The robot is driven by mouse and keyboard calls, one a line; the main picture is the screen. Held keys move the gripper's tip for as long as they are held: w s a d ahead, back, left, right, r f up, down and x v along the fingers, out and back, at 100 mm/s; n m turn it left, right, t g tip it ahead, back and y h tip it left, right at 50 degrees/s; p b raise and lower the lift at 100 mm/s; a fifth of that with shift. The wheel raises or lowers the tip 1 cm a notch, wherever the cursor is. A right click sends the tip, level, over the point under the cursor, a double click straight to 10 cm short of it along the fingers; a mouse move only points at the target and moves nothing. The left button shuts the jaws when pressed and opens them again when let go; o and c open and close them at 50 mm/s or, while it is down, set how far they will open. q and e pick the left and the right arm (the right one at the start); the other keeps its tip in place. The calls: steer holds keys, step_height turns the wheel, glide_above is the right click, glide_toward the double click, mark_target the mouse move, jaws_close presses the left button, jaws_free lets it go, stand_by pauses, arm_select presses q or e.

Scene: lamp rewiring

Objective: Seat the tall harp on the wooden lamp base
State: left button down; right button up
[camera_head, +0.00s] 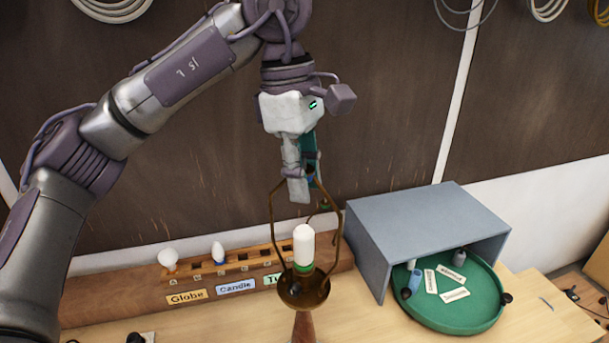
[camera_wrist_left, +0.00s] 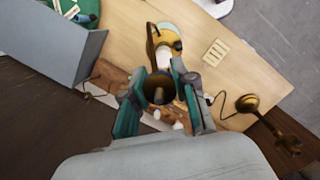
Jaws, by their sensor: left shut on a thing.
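The tall harp (camera_head: 271,215) is a brass wire loop, upright in the head view. My left gripper (camera_head: 304,180) is shut on its top and points down. The wooden lamp base (camera_head: 305,328) is below, with a brass cup (camera_head: 292,296) on top. A white tube bulb (camera_head: 303,243) with a green collar stands in the cup, inside the loop. The harp's lower ends come down beside the collar at the cup; I cannot tell whether they are seated. In the left wrist view a dark round part (camera_wrist_left: 158,88) lies between the fingers. My right gripper is not in view.
A wooden rack (camera_head: 345,277) behind the lamp holds a globe bulb (camera_head: 168,258) and a candle bulb (camera_head: 218,252) above labels. A grey open box (camera_head: 420,222) stands at right over a green round tray (camera_head: 462,325). In the wrist view another brass piece (camera_wrist_left: 250,103) stands apart.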

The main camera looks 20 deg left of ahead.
arm_select(q)
steer(key=c, duration=0.8)
jaws_free()
